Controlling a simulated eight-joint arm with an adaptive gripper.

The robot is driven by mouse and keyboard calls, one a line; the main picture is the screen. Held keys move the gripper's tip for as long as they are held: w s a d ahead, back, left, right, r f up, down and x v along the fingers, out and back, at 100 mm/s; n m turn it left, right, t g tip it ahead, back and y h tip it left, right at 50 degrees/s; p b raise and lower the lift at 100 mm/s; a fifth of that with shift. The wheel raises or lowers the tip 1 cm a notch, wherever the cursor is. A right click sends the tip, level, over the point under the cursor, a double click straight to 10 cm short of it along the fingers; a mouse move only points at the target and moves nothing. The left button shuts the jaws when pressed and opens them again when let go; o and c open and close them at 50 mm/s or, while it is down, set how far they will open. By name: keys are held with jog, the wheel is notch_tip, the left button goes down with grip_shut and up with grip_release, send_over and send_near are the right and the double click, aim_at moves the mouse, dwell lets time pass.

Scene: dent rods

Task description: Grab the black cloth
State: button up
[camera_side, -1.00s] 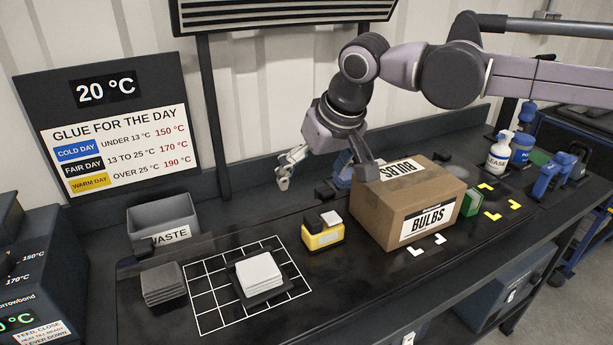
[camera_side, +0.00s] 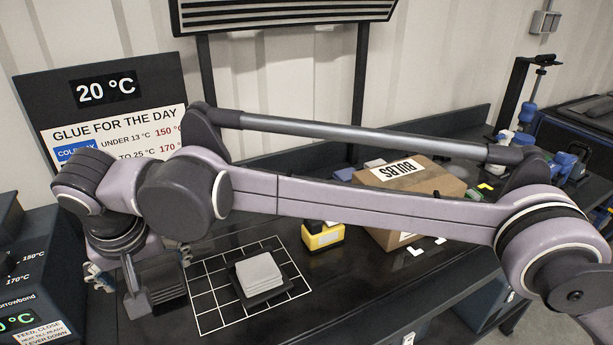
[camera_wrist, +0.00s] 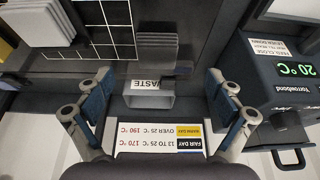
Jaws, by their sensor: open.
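The black cloth (camera_side: 168,298) is a folded dark grey stack lying on the bench, left of the white grid. In the side view my arm and gripper partly hide it. In the wrist view the cloth (camera_wrist: 157,52) shows whole, above the gap between the fingers. My gripper (camera_side: 141,268) is open, with its fingers spread at the left end of the bench, above the cloth's area. In the wrist view my gripper (camera_wrist: 158,85) has nothing between its fingertips at their height; the waste bin shows below the gap.
A white cloth stack (camera_side: 259,274) sits on a dark pad on the grid. The grey waste bin (camera_wrist: 152,100) stands close to the black cloth. A yellow block (camera_side: 322,237) and the bulbs box (camera_side: 433,176) are farther right. The glue machine (camera_wrist: 285,80) is at the side.

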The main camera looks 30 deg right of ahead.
aim_at(161, 283)
jog(key=x, duration=0.4)
jog(key=shift+w+d+x, duration=0.1)
jog(key=shift+w+x, duration=0.05)
jog(key=shift+x, duration=1.2)
jog(key=shift+w+d+x, duration=0.1)
jog(key=shift+w+x, duration=0.05)
jog(key=shift+x, duration=1.2)
jog(key=shift+r, duration=0.15)
jog(key=c, duration=0.9)
